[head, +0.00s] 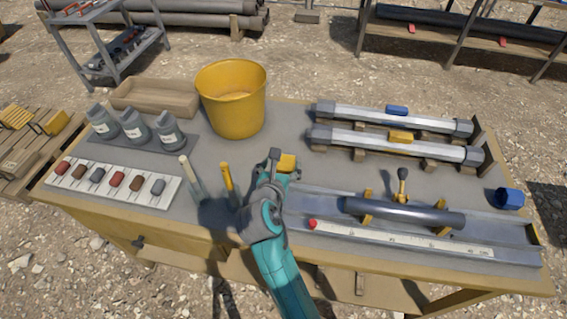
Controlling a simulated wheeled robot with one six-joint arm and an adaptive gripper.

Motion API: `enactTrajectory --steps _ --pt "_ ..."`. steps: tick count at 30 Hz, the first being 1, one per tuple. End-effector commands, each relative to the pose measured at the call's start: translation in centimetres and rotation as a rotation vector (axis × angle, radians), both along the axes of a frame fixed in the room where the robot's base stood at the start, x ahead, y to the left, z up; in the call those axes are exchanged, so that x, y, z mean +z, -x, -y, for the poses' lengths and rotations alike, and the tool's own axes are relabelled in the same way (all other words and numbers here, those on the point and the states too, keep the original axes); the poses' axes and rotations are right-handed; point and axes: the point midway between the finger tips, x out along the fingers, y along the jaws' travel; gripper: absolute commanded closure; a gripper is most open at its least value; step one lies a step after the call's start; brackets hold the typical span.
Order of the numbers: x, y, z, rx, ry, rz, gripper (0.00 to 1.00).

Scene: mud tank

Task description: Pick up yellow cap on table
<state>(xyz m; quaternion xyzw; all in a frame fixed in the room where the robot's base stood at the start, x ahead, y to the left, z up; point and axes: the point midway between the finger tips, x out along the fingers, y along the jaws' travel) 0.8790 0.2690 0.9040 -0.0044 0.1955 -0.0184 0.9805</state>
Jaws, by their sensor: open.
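A small yellow cap (288,161) sits on the grey-topped table (325,179), right of the yellow bucket and partly hidden by my gripper. My gripper (281,165) is open, right at the cap. One finger shows at the cap's left side and the other is low at its front right. I cannot tell whether the fingers touch the cap.
A yellow bucket (232,100) stands behind my gripper. Two clear tubes (390,142) lie on supports at the back right. A dark bar (405,213) and a ruler (400,239) lie at the front right, with a blue cap (509,198) beyond. Bottles (136,130) stand left.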

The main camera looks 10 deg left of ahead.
Motion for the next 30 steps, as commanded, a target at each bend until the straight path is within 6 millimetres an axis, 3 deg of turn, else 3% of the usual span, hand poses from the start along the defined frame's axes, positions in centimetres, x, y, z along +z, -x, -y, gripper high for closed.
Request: enactTrajectory --steps 14,23,30 --pt "-2.5 -4.4 0.6 0.0 -0.001 0.0 0.19" --pt "-2.7 -4.7 0.6 0.001 -0.001 0.001 0.19" --pt "-2.7 -4.7 0.6 0.001 -0.001 0.001 0.76"
